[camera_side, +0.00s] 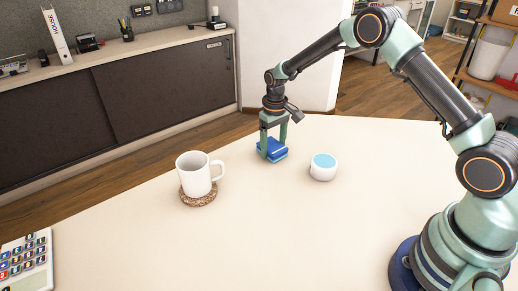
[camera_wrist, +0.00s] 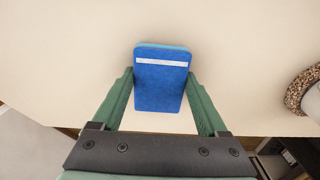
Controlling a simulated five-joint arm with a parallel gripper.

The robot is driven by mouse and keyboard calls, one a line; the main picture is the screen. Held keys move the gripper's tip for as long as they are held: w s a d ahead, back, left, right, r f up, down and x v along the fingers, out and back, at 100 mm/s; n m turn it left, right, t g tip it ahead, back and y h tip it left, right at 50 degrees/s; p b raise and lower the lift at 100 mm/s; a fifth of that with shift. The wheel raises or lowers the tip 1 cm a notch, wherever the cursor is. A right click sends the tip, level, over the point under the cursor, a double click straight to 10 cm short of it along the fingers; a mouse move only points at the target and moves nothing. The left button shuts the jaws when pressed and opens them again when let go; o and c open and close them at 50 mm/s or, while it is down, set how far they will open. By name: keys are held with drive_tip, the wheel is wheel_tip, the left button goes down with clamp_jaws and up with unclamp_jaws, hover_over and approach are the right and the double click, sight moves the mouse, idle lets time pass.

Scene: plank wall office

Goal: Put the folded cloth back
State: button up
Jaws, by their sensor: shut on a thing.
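The folded cloth (camera_wrist: 160,90) is blue with a white stripe near one end and a lighter blue layer showing at its edge. In the side view the cloth (camera_side: 271,150) is at the far part of the table, between my gripper's fingers. My gripper (camera_side: 272,148) points straight down and is shut on the cloth. In the wrist view my gripper (camera_wrist: 159,92) has a green finger on each side of it. I cannot tell whether the cloth touches the table or is just above it.
A white mug (camera_side: 195,174) stands on a speckled round coaster (camera_side: 199,200) to the left. A white round container with a light blue top (camera_side: 323,168) stands close to the right of the cloth. A calculator (camera_side: 27,264) lies at the front left. The table's middle front is clear.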

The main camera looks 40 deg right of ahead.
drive_tip(key=shift+f, duration=0.15)
drive_tip(key=o, duration=1.2)
